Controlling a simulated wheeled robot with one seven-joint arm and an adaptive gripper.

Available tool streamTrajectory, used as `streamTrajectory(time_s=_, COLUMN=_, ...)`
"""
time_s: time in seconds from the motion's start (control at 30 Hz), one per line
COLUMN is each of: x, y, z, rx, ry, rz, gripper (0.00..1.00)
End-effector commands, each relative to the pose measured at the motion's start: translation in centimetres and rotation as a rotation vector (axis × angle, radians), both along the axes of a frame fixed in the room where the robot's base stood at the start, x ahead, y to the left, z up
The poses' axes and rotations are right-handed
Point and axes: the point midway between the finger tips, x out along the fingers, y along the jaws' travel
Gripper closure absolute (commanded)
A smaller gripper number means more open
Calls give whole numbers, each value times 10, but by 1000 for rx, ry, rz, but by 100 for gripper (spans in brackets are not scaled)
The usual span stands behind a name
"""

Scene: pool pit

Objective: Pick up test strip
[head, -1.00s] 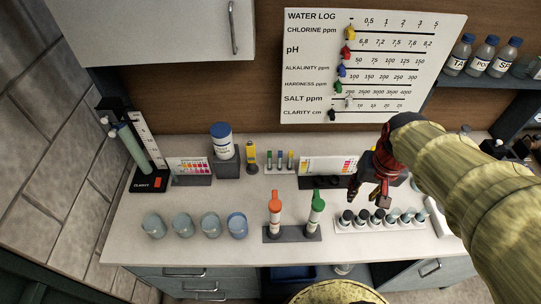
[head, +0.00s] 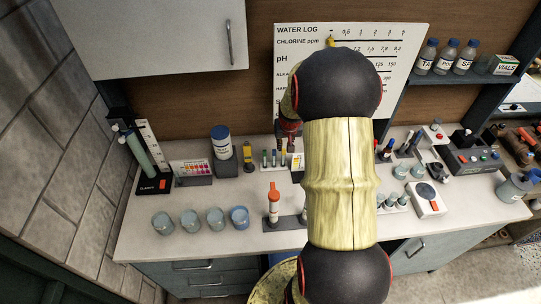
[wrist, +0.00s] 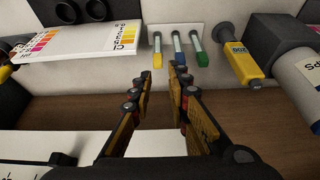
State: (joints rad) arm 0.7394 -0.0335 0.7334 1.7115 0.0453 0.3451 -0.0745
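Three slim sticks stand side by side in a pale holder, with yellow (wrist: 157,55), blue (wrist: 178,57) and green (wrist: 202,57) ends; I cannot tell for sure which is the test strip. In the head view they stand on the counter by the back wall (head: 274,158). A white bottle with a blue cap (head: 222,146) stands left of them, and its label end shows in the wrist view (wrist: 305,75). My gripper (wrist: 160,73) is open and empty, its fingertips just short of the sticks in the picture.
Several beakers (head: 200,220) and an orange-topped dropper (head: 273,203) stand nearer the counter front. The water log board (head: 405,50) is on the wall.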

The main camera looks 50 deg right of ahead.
Motion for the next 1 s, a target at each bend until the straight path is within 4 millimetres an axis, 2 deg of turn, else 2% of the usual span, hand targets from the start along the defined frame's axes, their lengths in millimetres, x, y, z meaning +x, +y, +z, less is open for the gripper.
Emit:
streamTrajectory(time_s=0.43, x=10, y=-9, z=-34, rx=-5, ry=-4, rz=4, gripper=83)
streamTrajectory(time_s=0.7, x=18, y=-18, z=-69, rx=-5, ry=-3, rz=5, gripper=83)
streamTrajectory(time_s=1.0, x=20, y=-19, z=-72, rx=-6, ry=-4, rz=5, gripper=84)
